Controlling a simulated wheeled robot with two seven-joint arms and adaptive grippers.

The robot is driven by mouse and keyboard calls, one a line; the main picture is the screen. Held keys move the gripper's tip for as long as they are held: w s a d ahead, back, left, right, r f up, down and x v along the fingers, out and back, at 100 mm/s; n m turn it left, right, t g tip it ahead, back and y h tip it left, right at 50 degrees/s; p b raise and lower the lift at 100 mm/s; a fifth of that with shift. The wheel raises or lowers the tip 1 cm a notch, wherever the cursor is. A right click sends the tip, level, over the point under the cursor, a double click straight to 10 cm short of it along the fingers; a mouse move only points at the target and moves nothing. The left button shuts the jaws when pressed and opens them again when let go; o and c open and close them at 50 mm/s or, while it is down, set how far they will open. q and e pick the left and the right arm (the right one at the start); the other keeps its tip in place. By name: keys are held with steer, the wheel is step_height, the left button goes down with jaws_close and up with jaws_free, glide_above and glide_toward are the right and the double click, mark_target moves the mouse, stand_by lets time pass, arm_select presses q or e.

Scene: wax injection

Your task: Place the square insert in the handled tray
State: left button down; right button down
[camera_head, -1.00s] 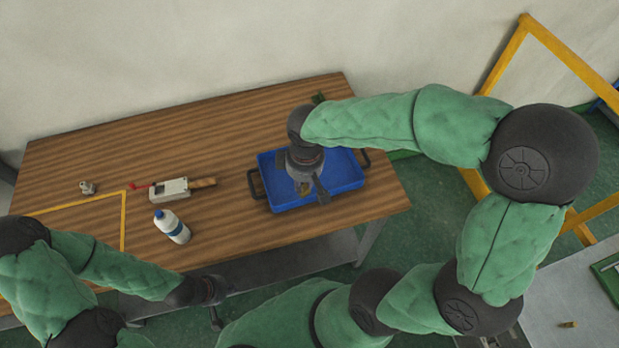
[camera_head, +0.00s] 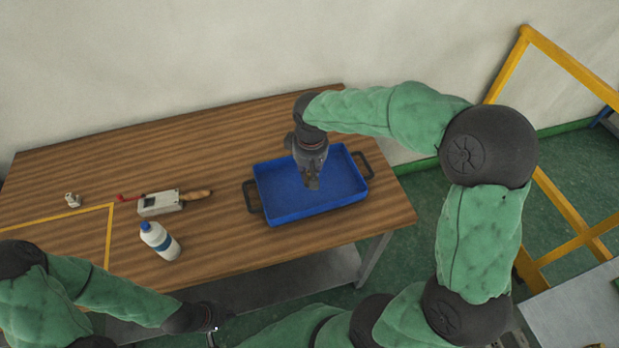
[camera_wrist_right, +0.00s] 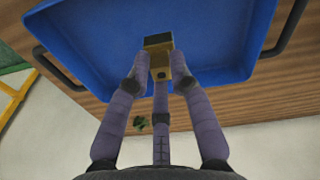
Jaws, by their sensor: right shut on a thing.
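The blue handled tray (camera_head: 275,205) sits on the right part of the wooden table, with a dark handle at each end. My right gripper (camera_head: 312,185) points down inside the tray's outline, over its floor. In the right wrist view the brass-coloured square insert (camera_wrist_right: 158,62) is between the fingertips of that gripper (camera_wrist_right: 160,78), which is shut on it. The blue tray floor (camera_wrist_right: 90,35) lies behind it; I cannot tell whether the insert touches it. The head view hides the insert behind the gripper. My left gripper (camera_head: 212,338) is low, off the table's front edge; its fingers are unclear.
The table behind the tray is mostly clear.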

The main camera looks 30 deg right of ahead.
mark_target(309, 174)
steer(key=f, duration=0.1)
steer(key=w+d+f, duration=0.1)
steer(key=w+f+b, duration=0.1)
steer(key=shift+w+d+f, duration=0.25)
steer(key=shift+d, duration=0.05)
steer(key=shift+w+d+f+b, duration=0.15)
steer(key=shift+f+b, duration=0.3)
steer(key=shift+f, duration=1.25)
steer(key=shift+f, duration=0.1)
steer(key=shift+f, duration=0.1)
steer(key=c, duration=1.1)
jaws_free()
steer(key=shift+r, duration=0.5)
step_height(309, 174, up, 11)
steer(key=s+p, duration=0.1)
steer(key=p, duration=0.2)
steer(key=shift+a+r, duration=0.15)
steer(key=shift+a, duration=0.1)
